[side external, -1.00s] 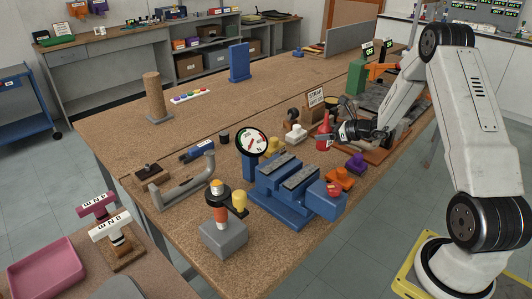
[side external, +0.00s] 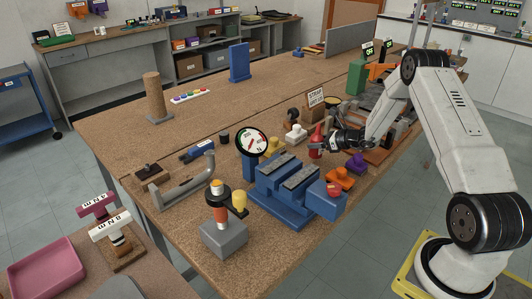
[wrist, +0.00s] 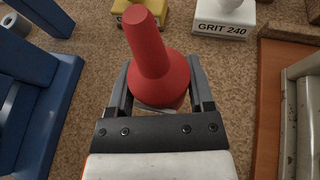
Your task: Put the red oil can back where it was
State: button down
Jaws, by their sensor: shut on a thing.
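The red oil can (side external: 316,142) has a round body and a narrow tapering spout. It is upright over the workbench (side external: 215,104), to the right of the blue vise (side external: 285,187). My gripper (side external: 326,146) is shut on the can. In the wrist view the red oil can (wrist: 154,60) sits between the two dark fingers of my gripper (wrist: 160,92), which press on its body from both sides. The can's base is mostly hidden, and I cannot tell whether it touches the bench.
A white block marked GRIT 240 (wrist: 223,18) and a yellow object (wrist: 138,13) lie just beyond the can. Orange (side external: 340,178) and purple (side external: 355,162) pieces stand in front of my gripper. The far-left bench has clear room.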

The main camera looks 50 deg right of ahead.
jog(key=shift+f, duration=1.05)
jog(key=shift+f, duration=0.15)
grip_release()
jog(key=v, duration=1.2)
